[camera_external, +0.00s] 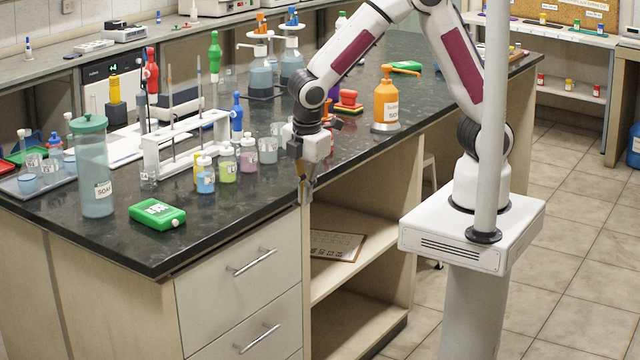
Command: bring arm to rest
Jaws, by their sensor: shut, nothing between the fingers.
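My gripper (306,190) points down just off the front edge of the dark bench top (250,197), in front of the cabinet. Its fingers are together with nothing between them. It touches nothing that I can see. My arm arches up from its white pedestal at the right and comes down to the gripper.
Left of my gripper stand small labelled bottles (205,180), a white rack (180,145), a green box (157,213) and a tall soap bottle (94,170). An orange pump bottle (386,103) stands behind.

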